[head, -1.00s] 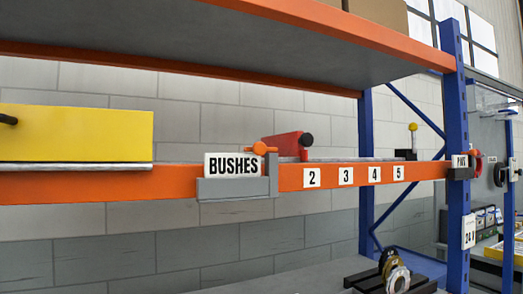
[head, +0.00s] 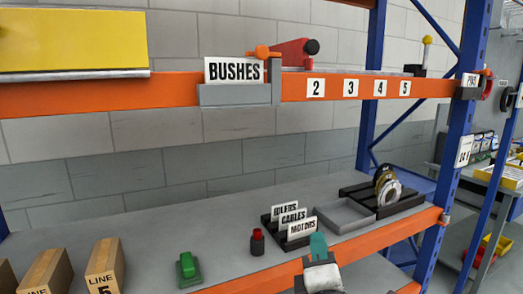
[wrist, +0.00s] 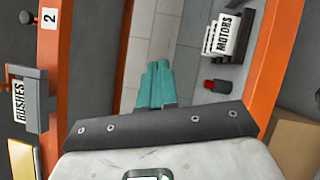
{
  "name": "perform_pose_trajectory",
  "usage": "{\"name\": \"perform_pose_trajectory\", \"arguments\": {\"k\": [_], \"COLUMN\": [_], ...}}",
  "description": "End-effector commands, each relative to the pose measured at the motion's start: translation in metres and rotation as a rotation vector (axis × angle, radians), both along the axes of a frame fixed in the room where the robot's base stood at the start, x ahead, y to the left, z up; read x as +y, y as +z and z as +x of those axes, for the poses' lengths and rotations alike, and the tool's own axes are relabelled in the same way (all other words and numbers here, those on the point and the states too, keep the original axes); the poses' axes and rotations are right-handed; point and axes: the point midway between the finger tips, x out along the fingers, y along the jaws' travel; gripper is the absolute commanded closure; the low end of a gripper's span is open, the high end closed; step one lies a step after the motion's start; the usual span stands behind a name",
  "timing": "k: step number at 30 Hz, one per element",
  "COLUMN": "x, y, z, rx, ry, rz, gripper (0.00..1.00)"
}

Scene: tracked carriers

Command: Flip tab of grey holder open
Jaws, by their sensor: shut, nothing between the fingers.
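The grey holder (head: 235,95) is fixed on the front of the upper orange beam in the head view. It holds a white BUSHES card (head: 234,70). An orange tab (head: 262,52) sits at the holder's upper right, by the card's top corner, lying roughly level. In the wrist view the holder (wrist: 41,100) is at the left edge, turned sideways. My gripper (head: 318,245) is low in the head view, below and right of the holder and well apart from it. Its teal fingers (wrist: 154,85) are together and empty in the wrist view.
The lower shelf (head: 150,225) bears a card rack (head: 300,240), a green object (head: 187,268), a red-topped piece (head: 257,242) and boxes. A red clamp-like thing (head: 290,53) stands behind the holder. A yellow panel (head: 70,40) is at left, a blue upright (head: 462,120) at right.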

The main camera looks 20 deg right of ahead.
Motion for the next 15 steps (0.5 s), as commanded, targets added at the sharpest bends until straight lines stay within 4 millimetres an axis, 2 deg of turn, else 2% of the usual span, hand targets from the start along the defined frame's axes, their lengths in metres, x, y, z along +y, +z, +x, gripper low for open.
{"name": "perform_pose_trajectory", "arguments": {"k": [1, 3, 6, 10, 15], "x": [0.015, 0.038, 0.068, 0.098, 0.115], "y": [0.038, 0.081, 0.128, 0.164, 0.181], "z": [0.004, 0.005, 0.001, -0.005, -0.01], "rx": [-0.05, -0.103, -0.164, -0.212, -0.234], "ry": [-0.001, -0.019, -0.066, -0.124, -0.163], "rz": [-0.156, -0.37, -0.629, -0.853, -0.968], "gripper": [1.0, 1.0, 1.0, 1.0, 1.0]}}
